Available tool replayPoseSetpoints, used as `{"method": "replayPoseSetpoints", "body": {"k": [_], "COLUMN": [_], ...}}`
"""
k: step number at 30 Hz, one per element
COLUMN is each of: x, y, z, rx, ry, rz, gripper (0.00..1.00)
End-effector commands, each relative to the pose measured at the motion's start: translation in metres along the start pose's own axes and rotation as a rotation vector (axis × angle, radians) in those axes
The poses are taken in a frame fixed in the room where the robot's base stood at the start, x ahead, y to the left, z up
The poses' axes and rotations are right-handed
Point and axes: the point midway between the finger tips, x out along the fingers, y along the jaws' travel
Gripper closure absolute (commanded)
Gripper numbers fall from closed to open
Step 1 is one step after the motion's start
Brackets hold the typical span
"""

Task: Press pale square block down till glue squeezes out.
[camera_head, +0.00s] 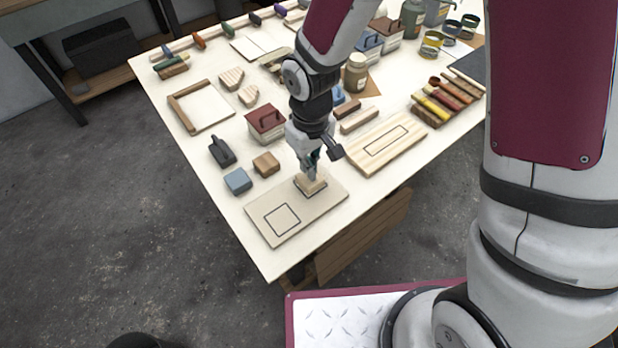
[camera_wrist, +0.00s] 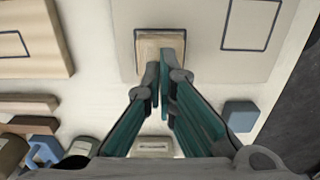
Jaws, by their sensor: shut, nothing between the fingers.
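The pale square block (camera_head: 309,184) lies on a thin plywood board (camera_head: 326,203) near the table's front corner. It sits over a dark outlined square on the board. My gripper (camera_head: 311,177) is shut and points down at the block, with its fingertips at or just above its top; I cannot tell whether they touch. In the wrist view the block (camera_wrist: 160,42) shows beyond my shut fingertips (camera_wrist: 161,62), which cover part of it. A dark outline shows along the block's edges. I cannot make out any glue.
A second, empty outlined square (camera_head: 281,219) is on the same board. A blue block (camera_head: 238,181), a brown block (camera_head: 266,164) and a dark tool (camera_head: 222,152) stand to the left. A thicker wooden board (camera_head: 387,143) lies to the right, and a red-lidded box (camera_head: 266,123) behind.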

Motion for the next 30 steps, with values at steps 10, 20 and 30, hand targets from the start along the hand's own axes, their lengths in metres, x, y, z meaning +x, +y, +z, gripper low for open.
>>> {"method": "replayPoseSetpoints", "body": {"k": [10, 20, 30], "x": [0.005, 0.010, 0.014], "y": [0.000, 0.000, 0.000], "z": [0.000, 0.000, 0.000], "rx": [0.000, -0.001, -0.001], "ry": [0.000, 0.000, 0.000], "rz": [0.000, 0.000, 0.000], "gripper": [1.00, 1.00, 1.00]}}
